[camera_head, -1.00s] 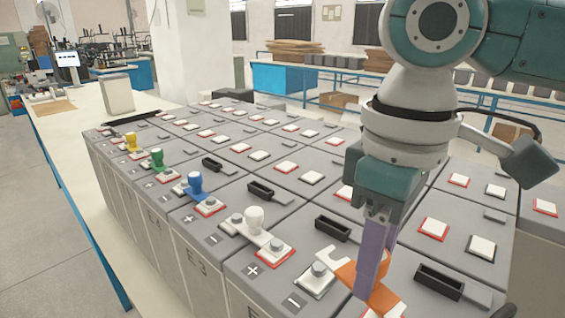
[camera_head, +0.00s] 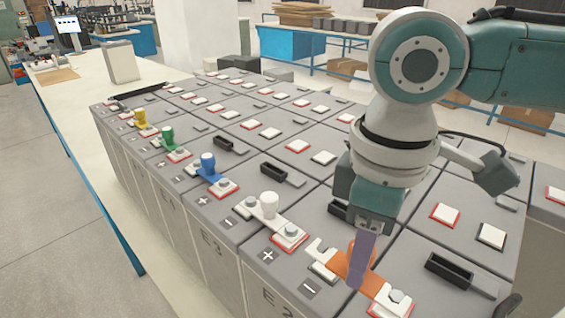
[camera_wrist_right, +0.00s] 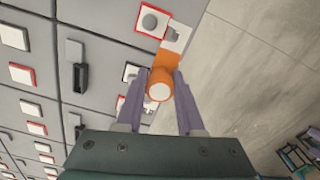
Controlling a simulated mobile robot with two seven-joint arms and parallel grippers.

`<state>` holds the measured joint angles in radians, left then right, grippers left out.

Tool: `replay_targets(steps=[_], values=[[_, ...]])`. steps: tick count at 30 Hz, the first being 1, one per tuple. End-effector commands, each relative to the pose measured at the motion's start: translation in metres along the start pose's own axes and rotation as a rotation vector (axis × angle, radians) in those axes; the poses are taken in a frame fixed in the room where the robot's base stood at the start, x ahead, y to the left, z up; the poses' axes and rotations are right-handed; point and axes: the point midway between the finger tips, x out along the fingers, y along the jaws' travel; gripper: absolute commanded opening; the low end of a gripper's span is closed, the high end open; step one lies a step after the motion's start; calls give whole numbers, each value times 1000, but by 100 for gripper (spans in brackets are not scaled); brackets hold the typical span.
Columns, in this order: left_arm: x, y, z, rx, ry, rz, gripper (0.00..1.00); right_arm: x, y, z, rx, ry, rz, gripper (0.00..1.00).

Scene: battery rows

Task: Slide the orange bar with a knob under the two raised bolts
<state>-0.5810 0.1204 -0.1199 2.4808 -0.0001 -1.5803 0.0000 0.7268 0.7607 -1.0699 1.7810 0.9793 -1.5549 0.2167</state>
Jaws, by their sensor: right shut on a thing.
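The orange bar (camera_head: 345,265) has pale ends and lies across the tops of the front batteries. Its forked end (camera_head: 319,248) is at the left, over a pale pad (camera_head: 322,270). Its other end (camera_head: 392,301) is at a red-edged pad at the lower right, where a bolt (camera_head: 398,296) shows. Whether the ends sit under the bolt heads I cannot tell. My right gripper (camera_head: 358,272) points down, its purple fingers shut on the bar's orange knob (camera_wrist_right: 160,84). The fingers partly hide bar and knob in the head view. My left gripper is out of view.
Bars with a white knob (camera_head: 269,204), blue knob (camera_head: 208,162), green knob (camera_head: 167,137) and yellow knob (camera_head: 140,118) stand along the left row. Black handles, such as one (camera_head: 450,270), rise from battery tops. The pale bench (camera_head: 75,92) has free room at left.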

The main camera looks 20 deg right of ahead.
Motion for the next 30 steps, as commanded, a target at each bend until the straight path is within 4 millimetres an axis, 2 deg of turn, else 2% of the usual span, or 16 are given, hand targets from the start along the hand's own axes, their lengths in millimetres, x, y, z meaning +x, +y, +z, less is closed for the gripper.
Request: replay_targets(steps=[3,15,30], values=[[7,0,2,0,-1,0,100,14,0,1,0,-2,0,0],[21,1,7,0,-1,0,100,46,0,0,0,-1,-1,0],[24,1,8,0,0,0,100,54,0,0,0,0,0,0]])
